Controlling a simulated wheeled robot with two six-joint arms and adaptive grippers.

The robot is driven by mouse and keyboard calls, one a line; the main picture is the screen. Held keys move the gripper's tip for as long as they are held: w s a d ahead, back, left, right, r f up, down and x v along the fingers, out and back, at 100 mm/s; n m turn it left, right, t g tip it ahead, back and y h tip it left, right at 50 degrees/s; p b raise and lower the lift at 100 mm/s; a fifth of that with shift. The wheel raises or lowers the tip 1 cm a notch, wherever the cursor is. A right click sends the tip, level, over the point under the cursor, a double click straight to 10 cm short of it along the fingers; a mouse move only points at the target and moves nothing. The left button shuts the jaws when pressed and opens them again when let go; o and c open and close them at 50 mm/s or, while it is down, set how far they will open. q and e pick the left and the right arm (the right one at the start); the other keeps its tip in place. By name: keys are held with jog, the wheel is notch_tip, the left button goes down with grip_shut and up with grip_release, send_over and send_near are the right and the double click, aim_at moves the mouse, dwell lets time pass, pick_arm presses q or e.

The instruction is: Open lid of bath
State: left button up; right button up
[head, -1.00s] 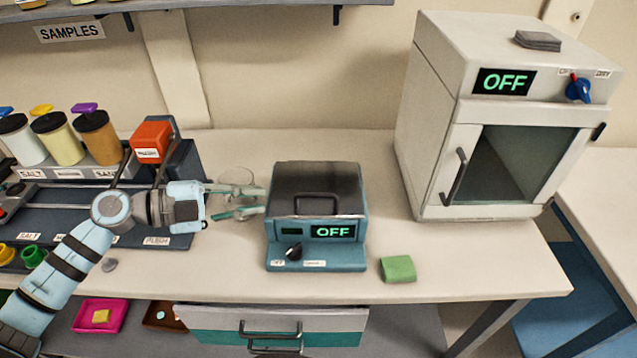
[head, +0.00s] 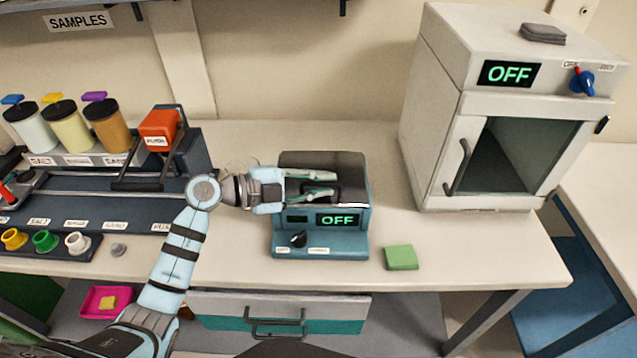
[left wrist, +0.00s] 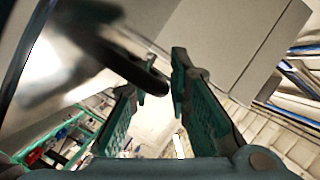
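The bath is a small blue box (head: 285,244) on the bench in the head view, with an OFF display and a black knob on its front. Its dark lid (head: 350,165) is down. My left gripper (head: 334,184) is over the lid, level, with its fingers pointing right at the handle; it hides most of the handle. In the left wrist view the fingers (left wrist: 160,85) are apart, and the dark handle bar (left wrist: 125,62) reaches between their tips. I cannot tell whether a finger touches it. My right gripper is not in view.
A white oven (head: 425,110) reading OFF stands to the right. A green sponge-like block (head: 401,257) lies right of the bath. A dispenser rack with jars (head: 65,126) and a red-topped unit (head: 160,128) stands left. The bench between bath and oven is clear.

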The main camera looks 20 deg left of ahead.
pick_arm(q)
grip_shut()
